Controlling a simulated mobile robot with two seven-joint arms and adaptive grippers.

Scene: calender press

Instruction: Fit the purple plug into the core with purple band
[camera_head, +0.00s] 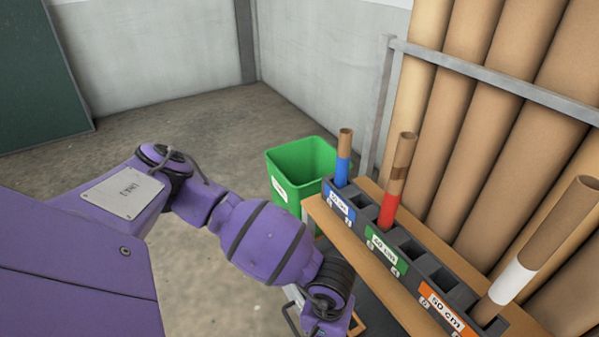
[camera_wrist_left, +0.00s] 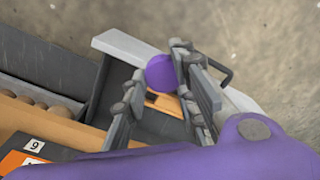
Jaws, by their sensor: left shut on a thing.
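The purple plug (camera_wrist_left: 160,72) shows in the left wrist view as a round purple piece between the fingertips of my left gripper (camera_wrist_left: 158,80). The gripper is shut on it, above a dark tray or shelf. In the head view my left arm reaches to the bottom edge, where the gripper is mostly cut off. No core with a purple band shows in either view. The cores I see have a blue band (camera_head: 343,170), a red band (camera_head: 388,208) and a white band (camera_head: 512,281). My right gripper is not in view.
The cores stand in a dark slotted rack (camera_head: 413,247) with several empty slots and blue, green and orange labels. A green bin (camera_head: 284,190) stands behind it. Large brown rolls (camera_head: 490,100) lean behind a grey rail (camera_head: 490,75). The floor at left is clear.

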